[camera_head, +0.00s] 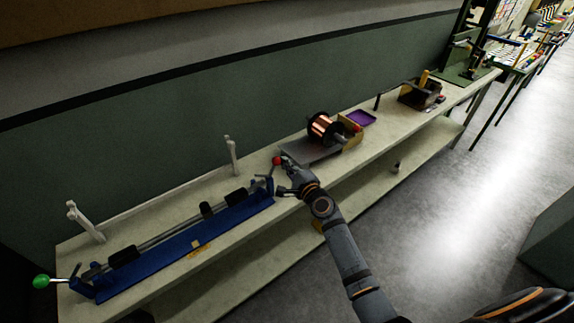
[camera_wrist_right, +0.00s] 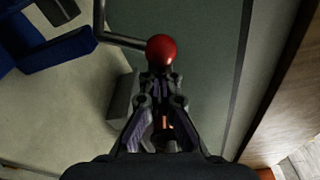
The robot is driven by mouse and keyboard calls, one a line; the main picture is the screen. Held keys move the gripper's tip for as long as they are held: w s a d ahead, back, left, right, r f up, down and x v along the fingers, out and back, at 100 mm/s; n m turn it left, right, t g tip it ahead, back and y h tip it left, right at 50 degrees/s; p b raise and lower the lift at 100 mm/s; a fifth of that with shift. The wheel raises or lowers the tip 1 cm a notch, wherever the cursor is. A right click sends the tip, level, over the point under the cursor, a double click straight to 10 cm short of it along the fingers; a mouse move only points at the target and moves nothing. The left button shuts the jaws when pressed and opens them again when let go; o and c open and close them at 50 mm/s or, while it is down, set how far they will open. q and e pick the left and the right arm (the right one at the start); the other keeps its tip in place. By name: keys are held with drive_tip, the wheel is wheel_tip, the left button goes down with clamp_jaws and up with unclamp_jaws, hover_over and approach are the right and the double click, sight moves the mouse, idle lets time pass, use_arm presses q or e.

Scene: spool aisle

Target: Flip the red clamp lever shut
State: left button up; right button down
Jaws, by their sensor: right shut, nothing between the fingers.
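The red clamp lever is a thin grey rod with a red ball knob (camera_head: 277,161) at the right end of the long blue clamp bed (camera_head: 190,244). The knob shows large in the right wrist view (camera_wrist_right: 161,49), with its rod running left and then up. My right gripper (camera_head: 285,165) is at the knob; in the wrist view its fingertips (camera_wrist_right: 160,80) are together just below the ball. The fingers hold nothing. Whether they touch the ball I cannot tell. My left gripper is out of view.
A green-knobbed lever (camera_head: 41,282) sticks out at the bed's left end. A copper spool (camera_head: 322,128) on a grey plate stands right of my gripper. A purple tray (camera_head: 361,118) and a brown box (camera_head: 420,95) lie farther along the bench. White posts (camera_head: 232,155) stand behind the bed.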

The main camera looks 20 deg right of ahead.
sight(277, 162)
drive_tip(key=shift+s+a+r+n+t+b, duration=0.2)
drive_tip(key=shift+a+r+n+b, duration=0.3)
drive_tip(key=shift+n+b, duration=0.5)
drive_tip(key=shift+s+a+r+n+t+b, duration=0.15)
drive_tip(key=shift+s+a+r+n+b, duration=0.15)
drive_tip(key=shift+a+n+b, duration=0.75)
drive_tip(key=shift+s+a+r+n+t+b, duration=0.15)
drive_tip(key=shift+r+n+b, duration=0.35)
drive_tip(key=shift+n, duration=0.95)
drive_tip(key=shift+f, duration=0.1)
